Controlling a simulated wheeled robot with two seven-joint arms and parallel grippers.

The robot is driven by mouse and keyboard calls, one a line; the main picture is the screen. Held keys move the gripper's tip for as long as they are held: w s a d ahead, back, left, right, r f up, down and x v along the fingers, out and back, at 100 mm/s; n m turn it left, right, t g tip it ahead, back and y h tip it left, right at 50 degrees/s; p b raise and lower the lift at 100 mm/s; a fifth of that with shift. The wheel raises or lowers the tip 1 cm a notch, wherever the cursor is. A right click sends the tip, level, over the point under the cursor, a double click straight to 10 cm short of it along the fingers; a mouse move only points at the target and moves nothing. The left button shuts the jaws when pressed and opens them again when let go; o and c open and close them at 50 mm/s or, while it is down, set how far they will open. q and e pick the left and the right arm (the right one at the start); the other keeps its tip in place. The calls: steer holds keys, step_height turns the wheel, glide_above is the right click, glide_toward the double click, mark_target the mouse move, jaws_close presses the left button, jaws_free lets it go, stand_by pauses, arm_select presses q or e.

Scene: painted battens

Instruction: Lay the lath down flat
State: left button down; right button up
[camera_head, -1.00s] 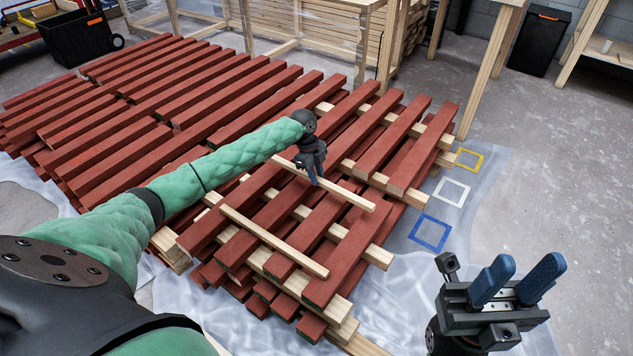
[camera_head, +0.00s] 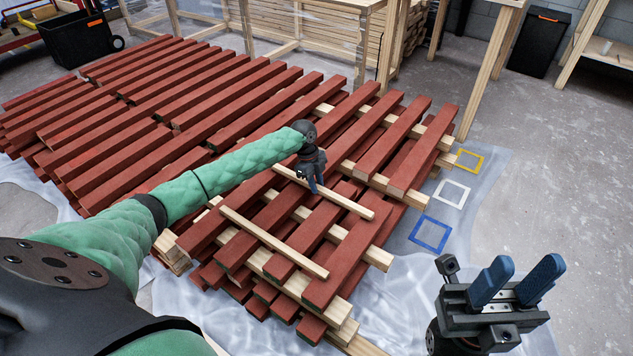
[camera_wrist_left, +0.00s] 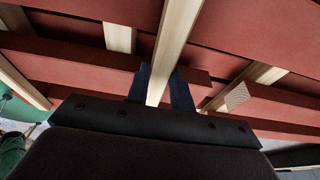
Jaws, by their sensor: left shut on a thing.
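The lath (camera_head: 345,202) is a thin, pale, bare-wood strip over the near part of the stack of red battens. My left gripper (camera_head: 316,188) is shut on it around its middle. In the left wrist view the lath (camera_wrist_left: 174,45) runs between the two blue fingers (camera_wrist_left: 161,88). The lath looks close to level, just over or on the red battens; I cannot tell whether it touches them. A second pale strip (camera_head: 270,240) lies across the battens nearer to me. My right gripper (camera_head: 516,281) is open and empty at the lower right, away from the stack.
Red battens (camera_head: 200,100) lie in rows, with pale cross-strips between layers. Blue (camera_head: 430,247), white (camera_head: 466,187) and yellow (camera_head: 482,154) square outlines mark the sheeted floor to the right. Wooden frames and a black bin (camera_head: 538,41) stand behind. The grey floor at right is clear.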

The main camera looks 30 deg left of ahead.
arm_select(q)
steer(key=c, duration=1.2)
jaws_free()
